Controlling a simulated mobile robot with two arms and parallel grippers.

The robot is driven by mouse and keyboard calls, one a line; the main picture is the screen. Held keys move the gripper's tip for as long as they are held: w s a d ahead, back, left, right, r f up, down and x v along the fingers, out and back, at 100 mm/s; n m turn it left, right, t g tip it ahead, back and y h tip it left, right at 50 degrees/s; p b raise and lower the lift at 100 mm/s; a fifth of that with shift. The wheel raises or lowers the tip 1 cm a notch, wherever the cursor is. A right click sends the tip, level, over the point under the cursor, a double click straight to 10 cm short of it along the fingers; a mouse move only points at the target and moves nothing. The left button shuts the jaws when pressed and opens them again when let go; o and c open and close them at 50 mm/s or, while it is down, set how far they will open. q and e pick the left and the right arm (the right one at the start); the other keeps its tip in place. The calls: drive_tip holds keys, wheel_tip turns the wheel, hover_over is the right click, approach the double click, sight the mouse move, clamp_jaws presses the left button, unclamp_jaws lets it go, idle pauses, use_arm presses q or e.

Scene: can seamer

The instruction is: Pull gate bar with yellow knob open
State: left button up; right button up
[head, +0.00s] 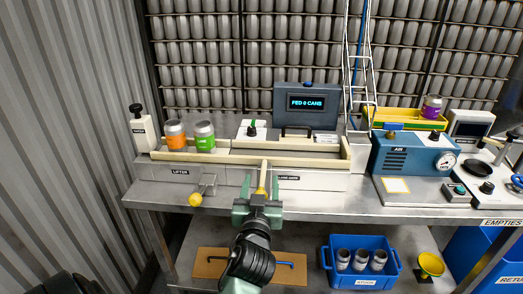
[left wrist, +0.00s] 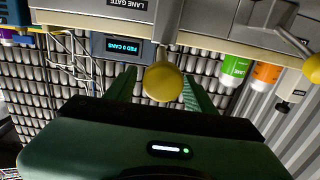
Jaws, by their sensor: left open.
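The gate bar (head: 264,171) is a pale rod sticking out of the machine's front next to the "LANE GATE" label (head: 288,178). Its yellow knob (left wrist: 163,82) shows large in the left wrist view, where the picture is upside down. My left gripper (head: 261,188) is open at the bar's near end. In the left wrist view its two green fingers (left wrist: 163,90) stand on either side of the knob, with gaps visible. In the head view the gripper mostly hides the knob. My right gripper is in neither view.
A second yellow knob (head: 195,199) sits on the lifter lever to the left. An orange can (head: 175,134) and a green can (head: 204,136) stand in the lane. A blue air unit (head: 410,154) is at right. A blue crate (head: 361,278) with cans is on the lower shelf.

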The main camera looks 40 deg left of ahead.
use_arm(q)
wheel_tip(320, 180, up, 18)
drive_tip(key=p, duration=0.2)
drive_tip(key=shift+r+p, duration=0.25)
drive_tip(key=shift+p, duration=0.05)
drive_tip(key=shift+d, duration=0.1)
